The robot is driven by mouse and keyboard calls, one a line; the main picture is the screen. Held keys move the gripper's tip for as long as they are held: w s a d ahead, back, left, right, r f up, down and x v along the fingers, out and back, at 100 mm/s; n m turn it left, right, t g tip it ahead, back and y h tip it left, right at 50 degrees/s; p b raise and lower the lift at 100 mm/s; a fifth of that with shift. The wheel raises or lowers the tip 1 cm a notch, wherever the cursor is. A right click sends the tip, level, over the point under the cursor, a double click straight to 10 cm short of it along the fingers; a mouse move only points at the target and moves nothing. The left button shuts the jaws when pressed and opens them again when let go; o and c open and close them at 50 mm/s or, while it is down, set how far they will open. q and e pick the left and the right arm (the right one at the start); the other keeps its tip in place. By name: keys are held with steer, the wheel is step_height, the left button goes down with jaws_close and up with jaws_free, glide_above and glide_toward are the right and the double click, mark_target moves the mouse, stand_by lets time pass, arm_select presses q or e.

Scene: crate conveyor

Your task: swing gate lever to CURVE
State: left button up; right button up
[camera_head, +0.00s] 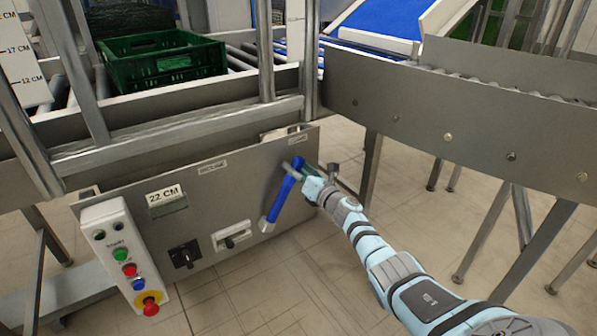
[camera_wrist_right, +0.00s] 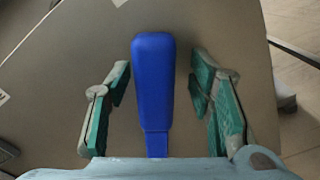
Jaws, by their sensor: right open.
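The blue gate lever (camera_head: 279,203) is on the grey control panel (camera_head: 215,190). It slants from upper right to lower left in the head view. Small labels (camera_head: 298,140) sit on the panel above it, too small to read, so I cannot tell which one is CURVE. My right gripper (camera_head: 294,168) is at the lever's upper part. In the right wrist view the lever (camera_wrist_right: 153,85) stands between the open fingers of my right gripper (camera_wrist_right: 160,82), with a gap on both sides. My left gripper is not in view.
A button box (camera_head: 122,250) hangs at the panel's left. A black knob (camera_head: 185,254) and a white-framed switch (camera_head: 231,236) are left of the lever. A green crate (camera_head: 165,62) rests on the rollers behind. A metal conveyor side (camera_head: 440,115) runs above right.

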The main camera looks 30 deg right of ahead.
steer(key=s, duration=1.2)
steer(key=shift+a, duration=0.1)
